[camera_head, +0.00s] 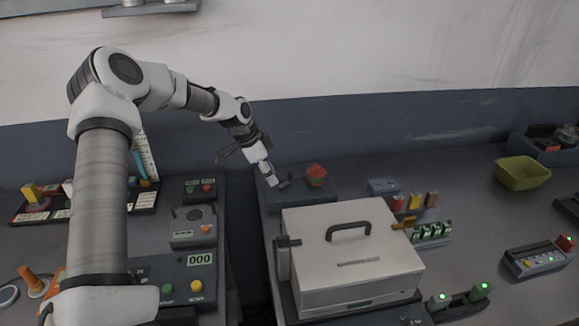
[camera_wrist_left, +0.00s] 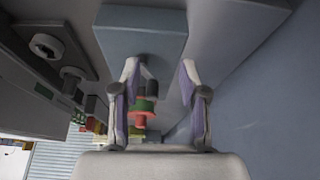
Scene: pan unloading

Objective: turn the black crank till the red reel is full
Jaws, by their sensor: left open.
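The red reel (camera_head: 316,173) stands on a dark box (camera_head: 318,194) near the back of the right-hand table. In the left wrist view the reel (camera_wrist_left: 145,106) shows red and green beyond the fingers. The small black crank (camera_head: 287,183) is at the reel's left; its dark handle (camera_wrist_left: 152,89) shows in the left wrist view between the fingers, nearer the left finger. My left gripper (camera_head: 273,181) reaches down beside the crank. In the left wrist view its fingers (camera_wrist_left: 159,68) are apart, with no clear contact on the handle. How full the reel is cannot be told. My right gripper is out of view.
A large pale case (camera_head: 352,262) with a black top handle stands in front of the dark box. Small blocks and lit devices stand to its right, and a green bin (camera_head: 522,173) farther right. Button panels (camera_head: 192,226) are on the left table, across a gap.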

